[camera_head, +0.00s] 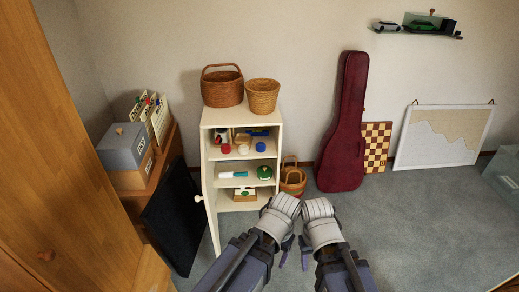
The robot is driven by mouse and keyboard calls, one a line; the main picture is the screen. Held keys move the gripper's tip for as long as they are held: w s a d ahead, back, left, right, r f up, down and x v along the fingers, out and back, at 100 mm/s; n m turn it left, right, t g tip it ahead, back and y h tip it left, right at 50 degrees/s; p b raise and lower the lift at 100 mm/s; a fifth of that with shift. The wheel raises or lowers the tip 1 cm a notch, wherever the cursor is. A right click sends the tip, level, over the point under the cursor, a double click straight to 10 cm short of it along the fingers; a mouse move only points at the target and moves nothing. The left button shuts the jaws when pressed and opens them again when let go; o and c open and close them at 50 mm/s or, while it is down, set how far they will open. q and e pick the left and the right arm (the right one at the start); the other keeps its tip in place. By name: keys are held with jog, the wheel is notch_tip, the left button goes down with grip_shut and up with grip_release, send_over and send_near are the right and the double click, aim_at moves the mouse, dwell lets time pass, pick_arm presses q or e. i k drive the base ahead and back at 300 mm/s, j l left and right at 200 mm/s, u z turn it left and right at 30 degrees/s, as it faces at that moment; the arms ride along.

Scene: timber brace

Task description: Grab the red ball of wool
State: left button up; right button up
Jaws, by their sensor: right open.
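A small round red item (226,148), which looks like the red ball of wool, sits on the upper shelf of the open cream cabinet (207,172). A white round item (243,149) and a blue one (260,147) are to its right. My left gripper (284,204) and right gripper (318,208) are side by side in front of and to the right of the cabinet, well apart from the red item. The right one is open, with nothing seen in it. The left jaws cannot be made out.
The cabinet door (208,212) stands open toward me on the left. Lower shelves hold a green round item (264,172) and a small box (245,194). Two baskets (222,90) stand on top. A basket (292,180) and a red instrument case (344,130) stand right.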

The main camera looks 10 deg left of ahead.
aim_at(225, 148)
jog(key=i+u, duration=0.15)
jog(key=i, duration=0.3)
jog(key=i+l+u, duration=0.15)
jog(key=i, duration=0.35)
jog(key=i+l+u, duration=0.15)
jog(key=i, duration=0.3)
jog(key=i+l+u, duration=0.15)
jog(key=i, duration=0.3)
